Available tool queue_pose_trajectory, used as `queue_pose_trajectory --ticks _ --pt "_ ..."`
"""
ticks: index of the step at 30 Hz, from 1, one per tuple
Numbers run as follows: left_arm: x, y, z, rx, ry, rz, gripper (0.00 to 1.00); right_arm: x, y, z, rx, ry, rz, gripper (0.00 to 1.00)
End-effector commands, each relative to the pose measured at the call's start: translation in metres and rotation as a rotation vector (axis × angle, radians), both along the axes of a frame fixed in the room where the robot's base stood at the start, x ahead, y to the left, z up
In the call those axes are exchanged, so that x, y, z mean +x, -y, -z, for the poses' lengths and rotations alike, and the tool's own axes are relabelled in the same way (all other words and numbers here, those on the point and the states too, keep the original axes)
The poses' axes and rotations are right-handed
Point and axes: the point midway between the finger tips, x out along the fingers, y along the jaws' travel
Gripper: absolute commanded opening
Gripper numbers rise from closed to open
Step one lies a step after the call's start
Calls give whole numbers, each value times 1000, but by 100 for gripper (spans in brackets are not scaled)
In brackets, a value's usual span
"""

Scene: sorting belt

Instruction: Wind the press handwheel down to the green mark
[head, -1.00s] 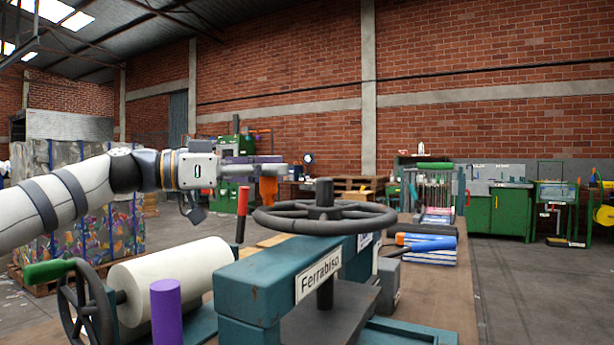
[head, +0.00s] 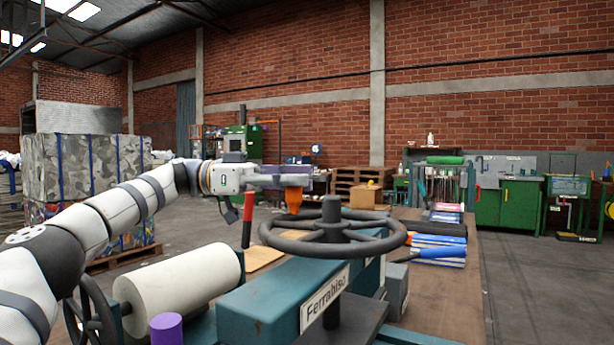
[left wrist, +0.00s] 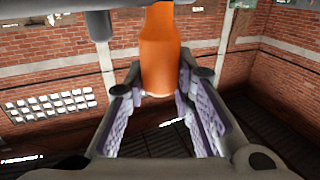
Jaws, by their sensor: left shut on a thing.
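The press (head: 265,300) is a teal frame with a "Ferrabiso" label. Its dark grey handwheel (head: 333,244) lies level around a dark upright post. An orange handle (head: 294,203) stands at the far left part of the wheel's rim. My left gripper (head: 294,180) is at the handle's top and shut on it; the handle's foot is clear below the jaws. In the left wrist view, the orange handle (left wrist: 160,50) is between the two ridged finger pads. I cannot make out a green mark. My right gripper is not in view.
A white roller (head: 185,285) with its own dark wheel stands left of the press, with a purple cylinder (head: 167,330) in front. A red upright lever (head: 248,220) is behind the roller. Blue and white items (head: 438,248) lie on the bench to the right of the handwheel.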

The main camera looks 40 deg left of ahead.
Motion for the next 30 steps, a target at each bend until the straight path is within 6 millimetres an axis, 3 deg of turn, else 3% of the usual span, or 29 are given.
queue_pose_trajectory --ticks 8,9,12,22,30 --pt "1 -1 -1 -4 0 -5 0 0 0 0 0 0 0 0" --pt "1 -1 -1 -4 0 -5 25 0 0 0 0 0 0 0" --pt "1 0 -1 -4 0 -3 44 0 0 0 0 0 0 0" --pt "-2 -4 0 -2 0 -2 44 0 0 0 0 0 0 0" --pt "-26 -52 0 -3 -1 -5 44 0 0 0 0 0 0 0"
